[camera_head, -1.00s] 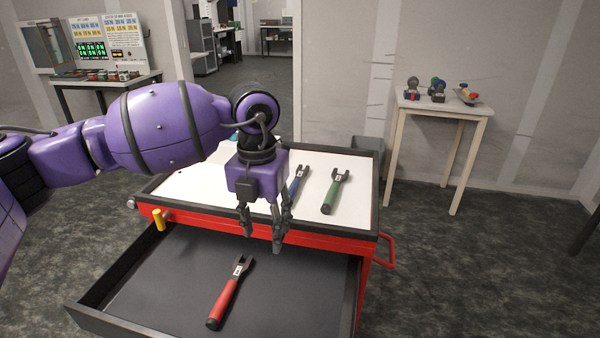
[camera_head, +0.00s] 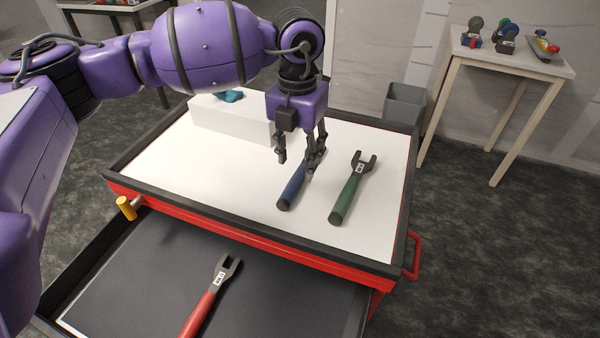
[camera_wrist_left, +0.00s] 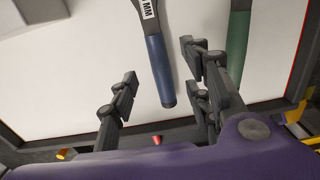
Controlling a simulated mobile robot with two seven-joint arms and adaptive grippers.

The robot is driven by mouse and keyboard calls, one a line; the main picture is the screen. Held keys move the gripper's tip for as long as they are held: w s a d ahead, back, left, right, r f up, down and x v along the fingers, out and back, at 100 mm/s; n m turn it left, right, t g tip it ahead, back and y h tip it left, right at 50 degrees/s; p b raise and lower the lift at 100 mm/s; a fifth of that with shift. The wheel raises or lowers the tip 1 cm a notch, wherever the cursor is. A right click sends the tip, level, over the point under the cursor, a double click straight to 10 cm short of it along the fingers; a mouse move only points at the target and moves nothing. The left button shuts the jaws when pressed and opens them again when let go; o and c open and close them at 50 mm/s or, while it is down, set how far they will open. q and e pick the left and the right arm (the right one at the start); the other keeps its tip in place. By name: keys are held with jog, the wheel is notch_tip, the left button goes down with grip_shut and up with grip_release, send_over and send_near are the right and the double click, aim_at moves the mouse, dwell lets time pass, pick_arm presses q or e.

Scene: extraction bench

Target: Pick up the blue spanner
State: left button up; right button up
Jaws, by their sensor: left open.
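The blue spanner (camera_head: 294,189) lies on the white top of the red tool cart, its upper part partly hidden behind my left gripper in the head view. My left gripper (camera_head: 298,168) is open and empty, pointing down over the spanner. In the left wrist view the blue handle (camera_wrist_left: 158,62) lies between the open fingers of the left gripper (camera_wrist_left: 160,100), with its end near fingertip level in the picture. The exact height above it is unclear. My right gripper is not in view.
A green spanner (camera_head: 347,195) lies close to the right of the blue one. A red spanner (camera_head: 207,302) lies in the open drawer (camera_head: 290,290). A white block (camera_head: 231,119) stands at the back left. The cart top has a raised dark rim (camera_head: 250,233).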

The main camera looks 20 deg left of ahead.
aim_at(298, 173)
pick_arm(q)
jog(key=f, duration=0.5)
jog(key=shift+w+f, duration=0.1)
jog(key=shift+w, duration=0.1)
grip_shut()
